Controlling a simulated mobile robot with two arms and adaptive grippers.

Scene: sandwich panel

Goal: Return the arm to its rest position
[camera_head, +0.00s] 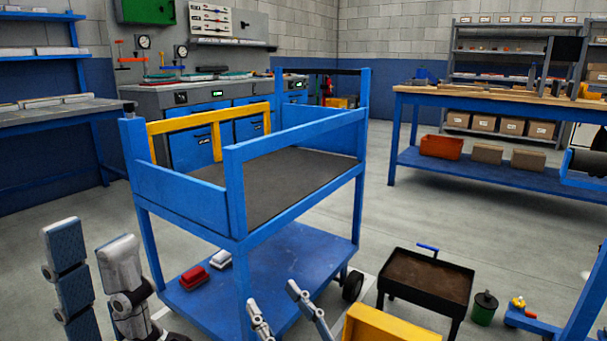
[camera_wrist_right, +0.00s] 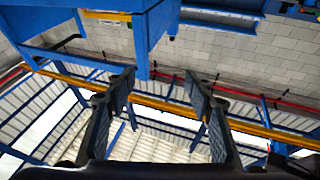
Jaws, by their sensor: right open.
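My left gripper (camera_head: 89,235) is at the bottom left of the head view, left of the blue cart, with its two fingers pointing up and apart and nothing between them. My right gripper (camera_head: 272,296) is low in front of the cart, fingers up and apart. In the right wrist view the same gripper (camera_wrist_right: 160,80) shows two dark finger pads with a clear gap and no object. That view looks up towards the roof beams and a block wall. The bodies of both arms are mostly cut off by the lower edge of the head view.
The blue cart (camera_head: 298,238) stands close ahead, with a yellow frame (camera_head: 213,117) at its far side. Red (camera_head: 194,277) and white (camera_head: 221,259) items lie on its lower shelf. A black tray cart (camera_head: 427,278) and green can (camera_head: 484,308) stand right. Open floor lies behind.

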